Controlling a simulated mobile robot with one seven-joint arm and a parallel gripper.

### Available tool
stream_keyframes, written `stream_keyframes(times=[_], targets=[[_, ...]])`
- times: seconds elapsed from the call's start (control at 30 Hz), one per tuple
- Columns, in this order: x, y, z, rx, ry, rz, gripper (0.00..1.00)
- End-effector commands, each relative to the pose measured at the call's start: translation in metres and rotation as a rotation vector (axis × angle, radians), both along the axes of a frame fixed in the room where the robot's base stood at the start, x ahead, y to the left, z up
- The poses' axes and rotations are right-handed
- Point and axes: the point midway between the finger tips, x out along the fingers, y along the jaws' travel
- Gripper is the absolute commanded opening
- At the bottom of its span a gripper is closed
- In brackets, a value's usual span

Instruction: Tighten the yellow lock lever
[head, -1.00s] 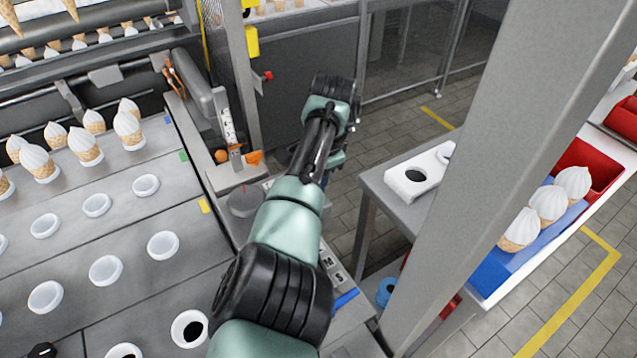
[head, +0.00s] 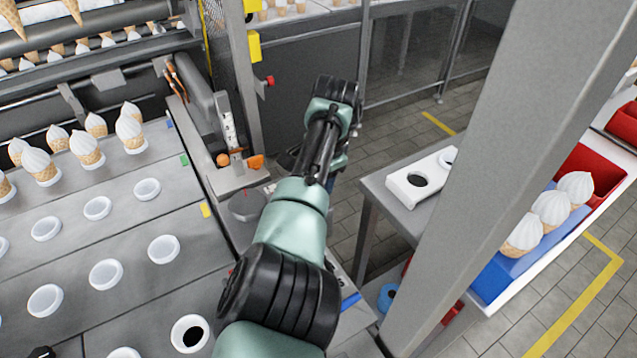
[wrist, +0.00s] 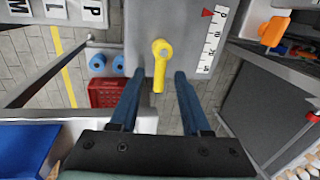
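The yellow lock lever (wrist: 161,62) sits on a grey plate (wrist: 185,25) in the wrist view, its round head at the top and its handle pointing down the picture. My gripper (wrist: 158,76) is open, with its two blue fingers apart. In the picture the lever's handle lies between the fingertips, and I see no finger touching it. How far the fingers are above or short of the handle is hard to tell. In the head view my arm hides the lever and the gripper's fingers.
A printed scale (wrist: 212,42) with a red pointer (wrist: 207,13) lies right of the lever. An orange knob (wrist: 272,31) stands beyond it. Letter tiles (wrist: 92,12) are at the upper left. A red crate (wrist: 108,92) is below. A grey post (head: 500,180) stands right of my arm.

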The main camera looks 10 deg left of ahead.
Motion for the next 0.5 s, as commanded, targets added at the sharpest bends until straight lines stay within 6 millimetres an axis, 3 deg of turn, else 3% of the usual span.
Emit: stream_keyframes(times=[0.27, 0.5], targets=[[0.000, -0.002, 0.009, 0.000, -0.003, -0.002, 0.47], [-0.005, -0.008, 0.053, 0.000, -0.006, -0.002, 0.47]])
